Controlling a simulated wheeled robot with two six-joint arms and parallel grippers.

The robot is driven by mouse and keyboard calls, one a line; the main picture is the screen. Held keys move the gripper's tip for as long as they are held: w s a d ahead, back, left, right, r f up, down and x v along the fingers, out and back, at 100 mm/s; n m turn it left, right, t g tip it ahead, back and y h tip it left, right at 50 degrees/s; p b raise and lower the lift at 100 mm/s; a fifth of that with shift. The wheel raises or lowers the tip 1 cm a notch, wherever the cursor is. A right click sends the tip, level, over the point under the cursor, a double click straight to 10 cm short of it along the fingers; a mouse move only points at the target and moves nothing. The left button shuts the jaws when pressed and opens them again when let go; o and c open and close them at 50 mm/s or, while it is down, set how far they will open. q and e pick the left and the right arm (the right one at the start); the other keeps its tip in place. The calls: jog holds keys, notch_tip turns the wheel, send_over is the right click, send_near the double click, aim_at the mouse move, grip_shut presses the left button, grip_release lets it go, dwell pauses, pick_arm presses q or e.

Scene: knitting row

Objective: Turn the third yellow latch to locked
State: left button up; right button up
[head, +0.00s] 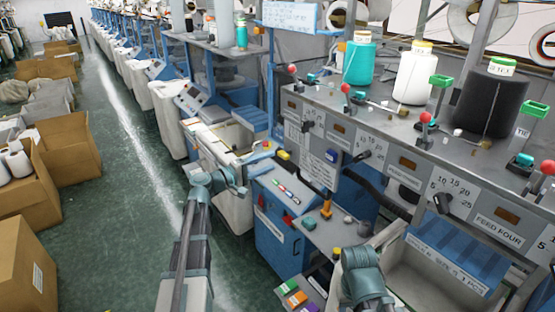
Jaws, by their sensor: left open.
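My left arm (196,240) reaches up from the bottom, and my left gripper (257,154) is open beside the blue machine front. A small yellow piece (284,155) sits on the machine just right of this gripper, apart from it as far as I can see. An orange-yellow upright piece (326,208) stands on the lower shelf. Another small yellow piece (336,253) is near my right arm (362,275). I cannot tell which of these is the third latch, or how any latch is turned. My right gripper does not show.
A grey panel with black knobs (443,203) and feed labels runs along the right. Teal (359,62), white (413,75) and black (488,100) yarn cones stand above it. Cardboard boxes (62,155) line the left. The green aisle floor (120,180) between is clear.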

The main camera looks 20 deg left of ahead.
pick_arm(q)
jog(key=v, duration=0.8)
jog(key=shift+s+a, duration=0.15)
jog(key=shift+s, duration=0.1)
jog(key=s+d+f+m+g+y+b, duration=0.1)
jog(key=s+d+f+m+g+b, duration=0.35)
jog(key=d+f, duration=0.7)
jog(key=s+d+f+m+g+y+b, duration=0.1)
jog(key=s+d+f+m+g+b, duration=0.35)
jog(key=d+f, duration=0.7)
jog(key=s+d+f+m+g+y+b, duration=0.3)
jog(key=s+f+m+g+y+b, duration=0.2)
jog(key=s+f+y, duration=0.5)
jog(key=shift+s+f+b, duration=0.35)
jog(key=shift+s+f, duration=1.4)
jog(key=shift+s, duration=0.7)
